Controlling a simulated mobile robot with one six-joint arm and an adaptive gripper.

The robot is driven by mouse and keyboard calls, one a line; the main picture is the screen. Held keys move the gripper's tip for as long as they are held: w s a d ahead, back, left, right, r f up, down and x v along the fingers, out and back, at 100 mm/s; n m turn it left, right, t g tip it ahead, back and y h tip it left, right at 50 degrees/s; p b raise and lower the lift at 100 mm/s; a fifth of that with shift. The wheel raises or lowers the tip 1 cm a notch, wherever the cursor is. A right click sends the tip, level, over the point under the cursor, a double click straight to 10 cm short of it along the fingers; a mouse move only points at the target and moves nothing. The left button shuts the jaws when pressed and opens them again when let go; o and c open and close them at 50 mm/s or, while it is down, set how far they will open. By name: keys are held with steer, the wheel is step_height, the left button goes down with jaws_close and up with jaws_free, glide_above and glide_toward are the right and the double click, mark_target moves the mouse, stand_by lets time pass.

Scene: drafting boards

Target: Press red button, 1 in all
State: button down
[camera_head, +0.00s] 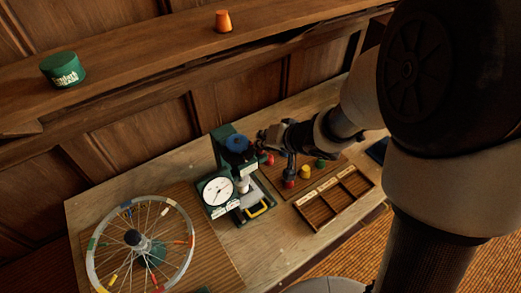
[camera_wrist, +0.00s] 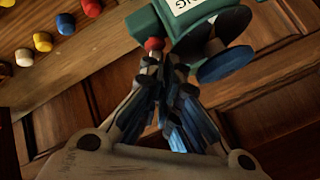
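A small red button (camera_wrist: 153,44) shows in the wrist view at the lower edge of a green machine (camera_wrist: 190,22). My gripper (camera_wrist: 165,66) points up at it, with the left fingertip just below the button. I cannot tell whether they touch. The fingers lie close together and hold nothing that I can see. In the head view my gripper (camera_head: 264,138) is at the right side of the green machine (camera_head: 226,146), and a red knob (camera_head: 268,159) shows just below the gripper. Another red knob (camera_head: 289,183) stands on the wooden board to the right.
A dial gauge (camera_head: 217,191) sits at the machine's front. A spoked wheel (camera_head: 139,245) lies at left. Yellow (camera_head: 304,172) and green knobs (camera_head: 321,163) stand near a wooden compartment tray (camera_head: 318,228). A green tin (camera_head: 63,69) and orange cup (camera_head: 223,21) are on the ledge.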

steer(key=shift+s+d+f+g, duration=0.1)
steer(key=shift+s+f+g, duration=0.3)
steer(key=shift+f, duration=0.35)
steer(key=shift+r, duration=0.1)
steer(key=shift+w+a+r+p, duration=0.2)
steer(key=shift+r+p, duration=0.2)
steer(key=shift+p, duration=0.4)
steer(key=shift+r, duration=0.1)
step_height(320, 180, up, 6)
steer(key=p, duration=0.6)
steer(key=shift+w+a+f, duration=0.1)
steer(key=shift+f, duration=0.25)
steer(key=shift+t, duration=0.3)
